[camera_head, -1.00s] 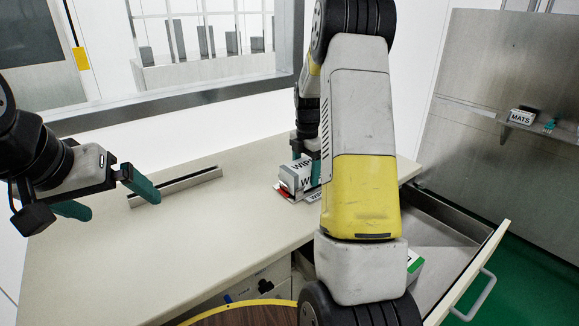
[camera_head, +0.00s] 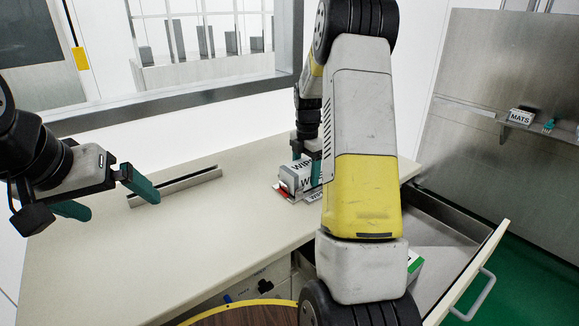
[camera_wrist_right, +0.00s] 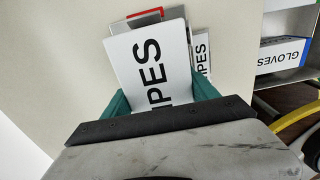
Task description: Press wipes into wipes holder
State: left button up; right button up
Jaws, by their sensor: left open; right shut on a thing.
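The wipes box (camera_head: 293,176), white with black lettering, is at the holder near the back of the counter. My right gripper (camera_head: 307,172) is shut on it. In the right wrist view the wipes box (camera_wrist_right: 152,62) sits between the two green fingers, lettering facing the camera. The wipes holder (camera_head: 286,192), a metal tray with a red part, shows beneath and beside the box; its edge also shows in the right wrist view (camera_wrist_right: 146,14). I cannot tell how deep the box sits in it. My left gripper (camera_head: 107,197) is open and empty over the counter's left side.
A metal rail (camera_head: 176,187) lies on the counter (camera_head: 200,240). An open drawer (camera_head: 455,250) is at the right, with a green-and-white box (camera_head: 414,262) in it. A mats box (camera_head: 521,116) is on the wall shelf.

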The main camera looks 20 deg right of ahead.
jog(key=shift+f, duration=0.2)
dwell(0.6)
jog(key=o, duration=1.8)
jog(key=shift+c, duration=0.2)
jog(key=shift+r, duration=0.1)
notch_tip(320, 180, up, 8)
jog(key=shift+f, duration=0.1)
jog(key=s+a+r+m+t+y, duration=0.1)
jog(key=s+a+r+m+t, duration=0.2)
jog(key=s+a+r+m, duration=0.8)
jog(key=s+a+m+t+y, duration=0.1)
jog(key=s+a+m+t, duration=0.2)
jog(key=s+m, duration=0.7)
jog(key=s+a, duration=0.1)
jog(key=s, duration=0.5)
jog(key=shift+s+r, duration=0.3)
jog(key=shift+r, duration=0.05)
